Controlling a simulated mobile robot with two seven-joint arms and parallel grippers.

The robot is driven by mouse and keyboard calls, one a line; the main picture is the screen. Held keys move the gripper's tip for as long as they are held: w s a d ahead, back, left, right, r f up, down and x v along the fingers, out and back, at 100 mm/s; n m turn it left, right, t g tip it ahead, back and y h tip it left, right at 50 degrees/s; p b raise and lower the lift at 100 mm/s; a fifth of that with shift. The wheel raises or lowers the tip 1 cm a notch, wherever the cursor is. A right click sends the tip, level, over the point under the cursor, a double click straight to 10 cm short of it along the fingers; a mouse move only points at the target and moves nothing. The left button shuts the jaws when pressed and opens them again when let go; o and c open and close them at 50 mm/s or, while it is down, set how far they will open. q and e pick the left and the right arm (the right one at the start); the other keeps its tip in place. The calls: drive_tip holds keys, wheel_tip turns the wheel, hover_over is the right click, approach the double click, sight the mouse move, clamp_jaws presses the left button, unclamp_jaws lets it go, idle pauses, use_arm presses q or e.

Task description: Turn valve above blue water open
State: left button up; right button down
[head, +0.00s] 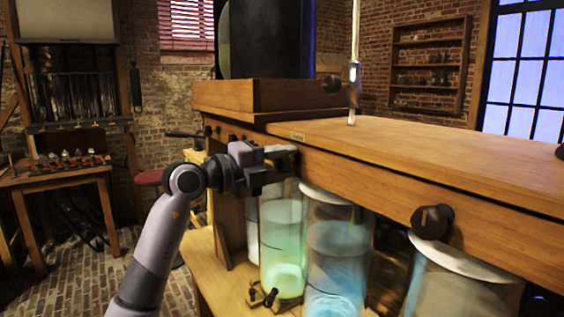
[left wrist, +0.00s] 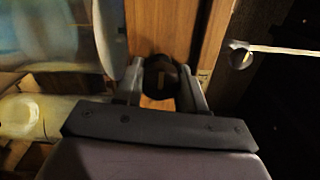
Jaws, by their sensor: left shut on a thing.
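My left gripper (head: 282,162) is at the front face of the wooden beam, above the jars. In the left wrist view, its two fingers (left wrist: 162,88) are closed around a dark round valve knob (left wrist: 160,72) on the beam. The gripper hides this knob in the head view. The jar of blue water (head: 338,255) stands below and to the right of the gripper; it also shows at the upper left of the left wrist view (left wrist: 60,35). A jar of green liquid (head: 283,235) stands to its left, below the gripper. My right gripper is not in view.
Another dark valve knob (head: 432,220) is on the beam farther right, above a pale jar (head: 455,285). The wooden tabletop (head: 430,150) is mostly clear, with a thin upright rod (head: 354,75) near its left end. A side table (head: 65,178) stands at far left.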

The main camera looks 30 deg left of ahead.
use_arm(q)
drive_tip(key=shift+f, duration=0.1)
idle(0.4)
drive_tip(key=o, duration=1.1)
drive_tip(key=shift+c, duration=0.2)
